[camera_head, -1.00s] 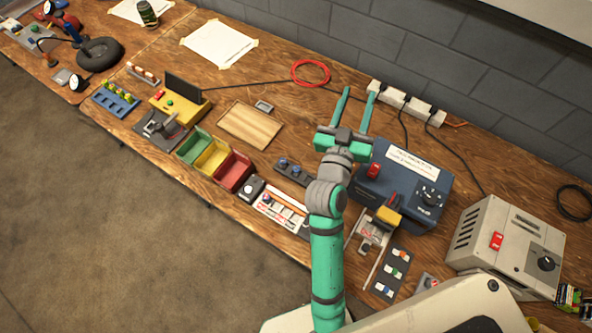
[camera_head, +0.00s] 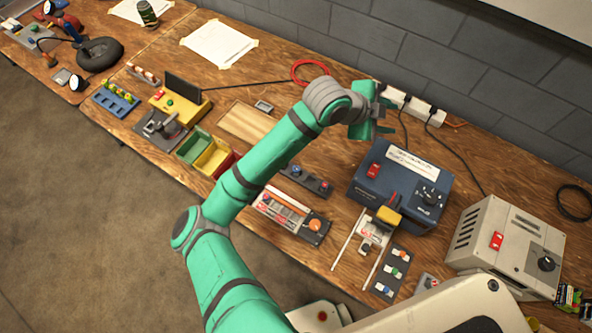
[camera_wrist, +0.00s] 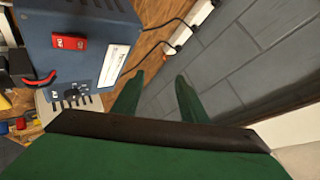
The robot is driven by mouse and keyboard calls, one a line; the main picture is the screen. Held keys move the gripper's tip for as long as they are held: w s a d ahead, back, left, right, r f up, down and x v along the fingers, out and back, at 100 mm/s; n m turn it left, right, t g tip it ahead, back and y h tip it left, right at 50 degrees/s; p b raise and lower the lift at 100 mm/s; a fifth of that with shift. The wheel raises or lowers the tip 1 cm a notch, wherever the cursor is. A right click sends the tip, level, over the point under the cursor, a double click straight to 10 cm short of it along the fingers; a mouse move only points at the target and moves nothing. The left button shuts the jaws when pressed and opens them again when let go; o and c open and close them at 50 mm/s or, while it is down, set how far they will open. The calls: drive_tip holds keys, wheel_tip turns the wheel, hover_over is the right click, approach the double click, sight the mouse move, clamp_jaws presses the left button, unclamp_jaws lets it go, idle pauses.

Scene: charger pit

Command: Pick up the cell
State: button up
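My gripper (camera_head: 386,116) is at the back of the bench, above the blue charger box and beside the white power strip. In the wrist view its two green fingers (camera_wrist: 158,88) are apart with nothing between them. Several small battery-like cells (camera_head: 568,300) with dark and coloured wraps stand at the far right edge, partly cut off. I cannot tell which one is the task's cell. My gripper is far from both groups.
The blue charger box (camera_head: 400,187) also shows in the wrist view (camera_wrist: 85,70). A beige box with a dial (camera_head: 510,240) stands right of it. The power strip (camera_head: 415,105) lies along the grey wall. Coloured bins (camera_head: 212,155) are left of my arm. Bare bench lies around the red cable ring (camera_head: 311,72).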

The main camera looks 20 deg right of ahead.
drive_tip(key=w+a+f+m+y, duration=0.2)
drive_tip(key=a+f+y, duration=0.35)
drive_tip(key=a, duration=0.45)
drive_tip(key=g+y, duration=0.1)
drive_tip(key=y, duration=0.4)
hover_over(296, 169)
drive_tip(key=shift+m, duration=0.4)
wheel_tip(296, 169, down, 7)
drive_tip(key=shift+a+f, duration=0.1)
drive_tip(key=shift+f, duration=0.1)
drive_tip(key=shift+w+f, duration=0.1)
drive_tip(key=shift+f, duration=2.8)
drive_tip(key=shift+d, duration=0.2)
drive_tip(key=c, duration=0.4)
clamp_jaws()
